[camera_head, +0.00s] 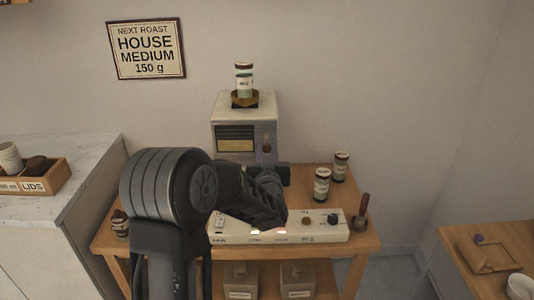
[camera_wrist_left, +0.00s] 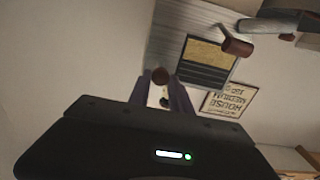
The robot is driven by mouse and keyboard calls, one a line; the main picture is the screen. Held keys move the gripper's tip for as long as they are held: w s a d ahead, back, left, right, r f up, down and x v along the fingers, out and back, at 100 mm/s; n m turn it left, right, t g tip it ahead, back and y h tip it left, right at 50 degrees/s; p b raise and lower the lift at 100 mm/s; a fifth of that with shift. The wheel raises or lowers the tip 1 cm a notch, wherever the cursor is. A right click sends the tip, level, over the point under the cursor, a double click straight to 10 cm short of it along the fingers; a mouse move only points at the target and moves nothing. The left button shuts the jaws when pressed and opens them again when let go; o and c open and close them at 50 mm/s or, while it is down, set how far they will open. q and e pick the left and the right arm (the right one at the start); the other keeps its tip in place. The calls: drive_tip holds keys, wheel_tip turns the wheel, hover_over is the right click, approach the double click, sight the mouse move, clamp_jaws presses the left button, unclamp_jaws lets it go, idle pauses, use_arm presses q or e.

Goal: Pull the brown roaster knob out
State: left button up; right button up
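The roaster (camera_head: 228,117) is a pale box at the back of the wooden table, with a slatted dark window (camera_head: 236,143) on its front. A small brown round knob (camera_wrist_left: 160,76) shows in the left wrist view, beside that window. In the head view a small reddish-brown spot on the roaster front (camera_head: 267,148) appears to be this knob. My left gripper (camera_wrist_left: 162,91) faces the roaster front, its two fingers apart on either side of the knob. I cannot tell whether they touch it. In the head view my arm hides much of the gripper. My right gripper is not in view.
A white control panel (camera_head: 270,236) with knobs lies along the table's front edge. Two labelled jars (camera_head: 321,186) stand right of the roaster. A jar (camera_head: 244,80) sits on top of it. A reddish-brown cylinder (camera_wrist_left: 237,46) shows near the window in the wrist view.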

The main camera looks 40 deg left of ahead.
use_arm(q)
drive_tip(key=o, duration=0.4)
drive_tip(key=shift+o, duration=0.2)
drive_tip(key=shift+s+d, duration=0.1)
drive_tip(key=shift+s, duration=0.05)
drive_tip(key=b+v, duration=0.1)
drive_tip(key=v, duration=0.6)
drive_tip(key=shift+s+d, duration=0.2)
